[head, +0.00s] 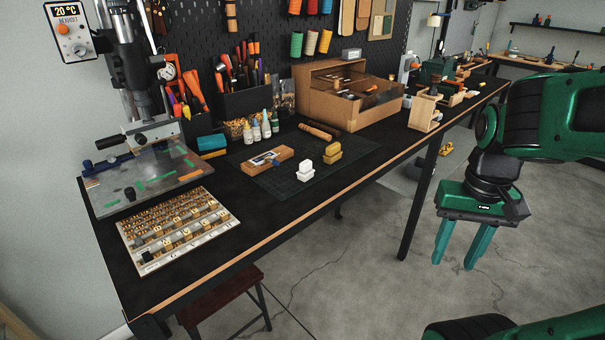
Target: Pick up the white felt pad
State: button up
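A small white block-like item (305,174), which looks like the white felt pad, lies on the dark gridded mat (291,188) near the middle of the bench. A smaller white piece appears to sit on top of it or just behind it. I cannot tell its material. My gripper (461,252) hangs at the right, beyond the bench's front edge and over the floor. Its two green fingers are apart, with nothing between them. It is well away from the white item.
A letter tray (177,230), a press (128,75) and a wooden box (348,95) are also on the bench. A stool (219,298) stands by the front edge.

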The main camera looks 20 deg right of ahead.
aim_at(305, 173)
jog(key=k, duration=0.45)
jog(key=u, duration=0.55)
jog(key=i, duration=1.2)
jog(key=u, duration=0.15)
